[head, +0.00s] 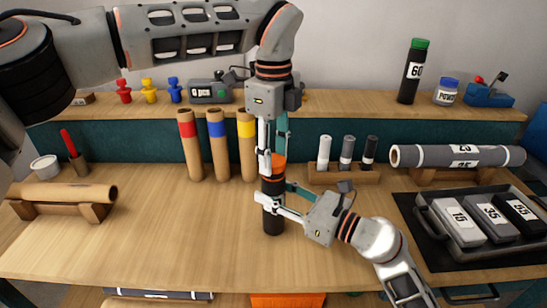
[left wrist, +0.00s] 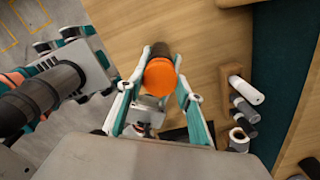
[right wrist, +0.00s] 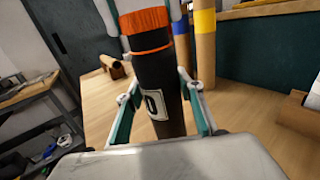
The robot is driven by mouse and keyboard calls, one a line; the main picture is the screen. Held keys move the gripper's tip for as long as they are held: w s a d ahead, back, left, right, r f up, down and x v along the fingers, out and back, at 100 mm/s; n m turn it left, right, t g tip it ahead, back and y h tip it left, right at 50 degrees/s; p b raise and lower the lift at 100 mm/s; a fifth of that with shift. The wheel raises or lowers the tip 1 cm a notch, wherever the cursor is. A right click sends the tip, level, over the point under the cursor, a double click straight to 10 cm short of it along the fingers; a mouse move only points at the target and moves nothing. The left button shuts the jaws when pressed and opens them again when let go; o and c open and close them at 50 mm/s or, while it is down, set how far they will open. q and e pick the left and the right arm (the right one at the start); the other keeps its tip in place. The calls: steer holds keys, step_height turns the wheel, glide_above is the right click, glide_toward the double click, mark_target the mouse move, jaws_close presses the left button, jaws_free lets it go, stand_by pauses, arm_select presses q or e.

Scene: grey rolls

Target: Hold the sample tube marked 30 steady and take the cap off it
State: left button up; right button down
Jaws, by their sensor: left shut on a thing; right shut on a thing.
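A black sample tube (head: 272,222) with an orange cap (head: 277,159) stands upright on the table. In the right wrist view the tube (right wrist: 165,105) has a thin orange ring below the cap (right wrist: 143,20) and a white label, of which only a 0 shows. My left gripper (head: 272,163) points down from above and is shut on the cap; the left wrist view shows the orange top (left wrist: 160,75) between its fingers. My right gripper (head: 274,197) reaches in from the right and is shut on the tube's body. I see no clear gap between cap and tube.
Red-, blue- and yellow-banded brown rolls (head: 219,150) stand close behind on the left. A small rack (head: 340,175) with three cylinders is behind right. A tray (head: 480,250) of marked blocks lies right. A green-capped tube marked 60 (head: 412,75) stands on the shelf. The front left table is clear.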

mark_target(273, 160)
arm_select(q)
steer(key=shift+r, duration=0.4)
steer(key=shift+r, duration=0.15)
steer(key=shift+r, duration=1.9)
arm_select(e)
steer(key=c, duration=1.3)
jaws_free()
steer(key=shift+o, duration=0.2)
